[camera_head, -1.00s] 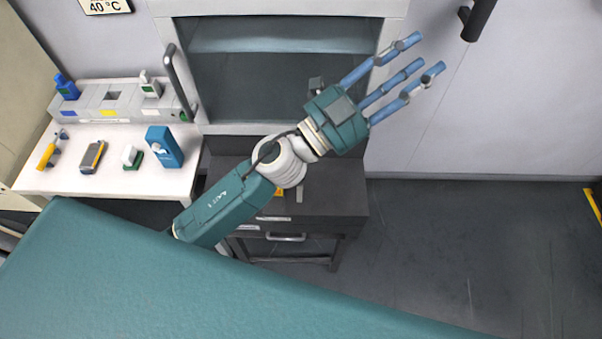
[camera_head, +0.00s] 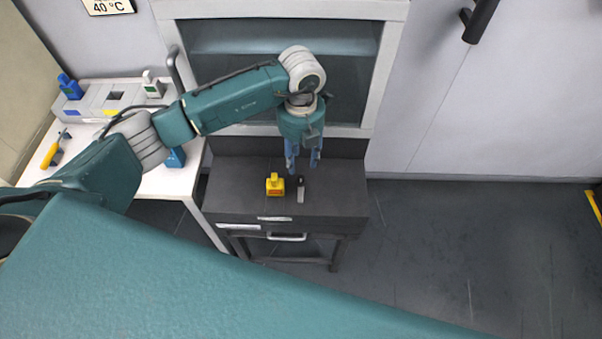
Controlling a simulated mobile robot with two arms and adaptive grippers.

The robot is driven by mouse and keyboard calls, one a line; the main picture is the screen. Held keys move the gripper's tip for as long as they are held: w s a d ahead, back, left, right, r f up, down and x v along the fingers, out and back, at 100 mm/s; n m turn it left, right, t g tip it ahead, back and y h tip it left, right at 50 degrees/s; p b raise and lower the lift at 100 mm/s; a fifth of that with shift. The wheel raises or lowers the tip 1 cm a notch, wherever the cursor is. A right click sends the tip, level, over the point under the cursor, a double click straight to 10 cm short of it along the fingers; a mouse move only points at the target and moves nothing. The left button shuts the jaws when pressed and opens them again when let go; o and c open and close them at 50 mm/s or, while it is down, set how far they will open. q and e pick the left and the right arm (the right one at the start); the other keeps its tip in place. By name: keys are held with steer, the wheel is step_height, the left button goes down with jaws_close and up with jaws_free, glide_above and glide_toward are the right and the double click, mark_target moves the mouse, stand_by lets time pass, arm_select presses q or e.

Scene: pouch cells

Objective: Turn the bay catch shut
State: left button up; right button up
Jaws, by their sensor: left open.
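My left gripper (camera_head: 303,164) points down over the dark bench (camera_head: 340,200), with its blue fingers spread and nothing between them. Just below the fingertips is a small upright piece with a black top and a grey lower part (camera_head: 301,190). It may be the bay catch, but I cannot tell for sure or read its turn. The fingers look apart from it. The recessed bay (camera_head: 350,90) with a pale frame is behind, partly hidden by my left arm. My right gripper is not in view.
A yellow bottle-shaped piece (camera_head: 275,185) stands close left of the black-and-grey piece. The white table (camera_head: 40,177) at left holds a grey rack (camera_head: 97,97), a yellow-handled tool (camera_head: 50,155) and a blue box (camera_head: 175,158), partly covered by my arm. Floor at right is clear.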

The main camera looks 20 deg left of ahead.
mark_target(301, 178)
arm_select(q)
step_height(301, 178, down, 7)
steer(key=shift+f+p, duration=0.2)
steer(key=shift+p, duration=0.9)
steer(key=shift+f, duration=0.7)
jaws_close()
